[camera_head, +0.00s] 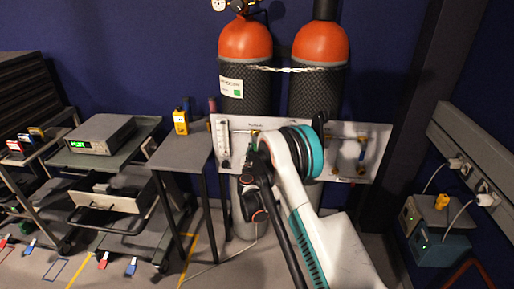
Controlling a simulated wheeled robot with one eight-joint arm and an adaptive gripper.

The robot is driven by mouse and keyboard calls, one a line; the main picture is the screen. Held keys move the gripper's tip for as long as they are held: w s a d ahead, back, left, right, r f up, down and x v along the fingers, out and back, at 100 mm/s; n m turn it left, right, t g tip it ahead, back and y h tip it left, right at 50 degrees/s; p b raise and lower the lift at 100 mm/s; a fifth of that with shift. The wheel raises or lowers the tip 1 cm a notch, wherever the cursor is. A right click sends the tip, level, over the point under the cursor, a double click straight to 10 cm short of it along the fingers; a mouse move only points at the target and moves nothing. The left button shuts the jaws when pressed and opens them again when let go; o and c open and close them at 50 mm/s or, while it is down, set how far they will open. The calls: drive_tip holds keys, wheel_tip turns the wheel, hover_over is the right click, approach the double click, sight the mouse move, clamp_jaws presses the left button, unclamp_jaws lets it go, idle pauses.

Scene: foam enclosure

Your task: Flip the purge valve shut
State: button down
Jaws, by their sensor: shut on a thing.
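A white valve panel (378,138) stands in front of two gas cylinders. My gripper (253,144) is at the left-middle of this panel, shut on a small valve part that it mostly hides. A bit of brass-coloured fitting (255,132) shows just above the fingertips, below a small label. Which way the valve handle points is hidden by my gripper and arm. Another fitting with blue parts (362,155) is on the right of the panel, clear of my gripper. A clear vertical flow gauge (224,140) is at the panel's left end.
Two orange-topped cylinders (245,40) (319,42) stand behind, held by a chain (290,69). A grey side table (183,150) with a yellow handheld device (180,122) is close at left. Carts stand farther left. Boxes with cables (440,215) are at right.

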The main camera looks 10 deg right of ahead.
drive_tip(key=shift+w+a+m, duration=0.1)
drive_tip(key=shift+a+m, duration=0.2)
drive_tip(key=shift+m, duration=0.3)
drive_tip(key=c, duration=1.6)
unclamp_jaws()
drive_tip(key=shift+o, duration=0.2)
drive_tip(key=shift+a, duration=0.1)
drive_tip(key=v, duration=1.2)
